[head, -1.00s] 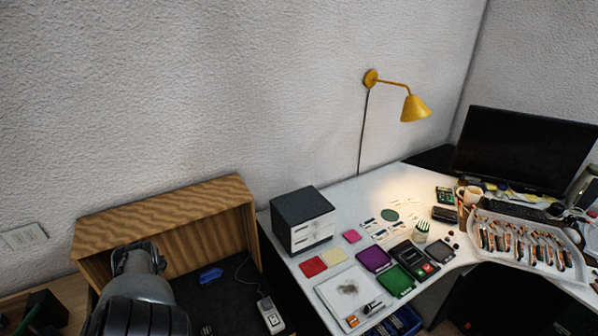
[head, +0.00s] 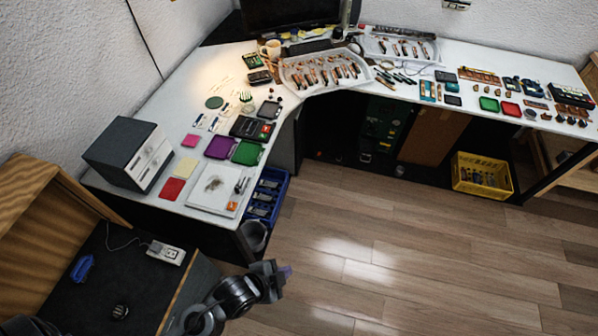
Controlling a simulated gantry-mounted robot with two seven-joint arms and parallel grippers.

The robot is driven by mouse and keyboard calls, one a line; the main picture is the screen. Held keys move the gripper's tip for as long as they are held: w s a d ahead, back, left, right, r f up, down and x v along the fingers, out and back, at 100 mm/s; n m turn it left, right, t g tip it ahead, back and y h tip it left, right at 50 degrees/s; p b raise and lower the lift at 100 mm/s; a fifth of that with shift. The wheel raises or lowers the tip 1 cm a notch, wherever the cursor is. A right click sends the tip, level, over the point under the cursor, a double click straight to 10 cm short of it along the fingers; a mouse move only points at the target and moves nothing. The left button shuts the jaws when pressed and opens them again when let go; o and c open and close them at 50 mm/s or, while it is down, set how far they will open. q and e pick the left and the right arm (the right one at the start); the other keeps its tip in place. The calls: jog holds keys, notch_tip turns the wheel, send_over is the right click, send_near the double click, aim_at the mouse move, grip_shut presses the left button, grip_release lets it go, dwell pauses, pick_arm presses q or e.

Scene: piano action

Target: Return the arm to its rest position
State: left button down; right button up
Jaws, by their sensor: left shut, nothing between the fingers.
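My left arm comes in from the bottom left in the head view. My right gripper does not show.
The white worktable (head: 312,104) holds trays, coloured mats and a dark drawer box (head: 128,152). A blue crate (head: 268,197) and a round bin (head: 254,236) stand below its near edge. A yellow crate (head: 482,176) sits farther right. The wooden floor (head: 400,260) is clear.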

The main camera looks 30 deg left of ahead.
pick_arm(q)
jog(key=s+a+r+n+g+y+p, duration=0.2)
jog(key=s+a+r+n+g, duration=0.2)
jog(key=s+a+r+n, duration=0.4)
notch_tip(320, 180, up, 20)
jog(key=w+d+p, duration=0.1)
jog(key=w+p, duration=0.1)
jog(key=p, duration=1.9)
jog(key=shift+d+r+n, duration=0.2)
jog(key=shift+d+n, duration=0.1)
jog(key=shift+d, duration=0.1)
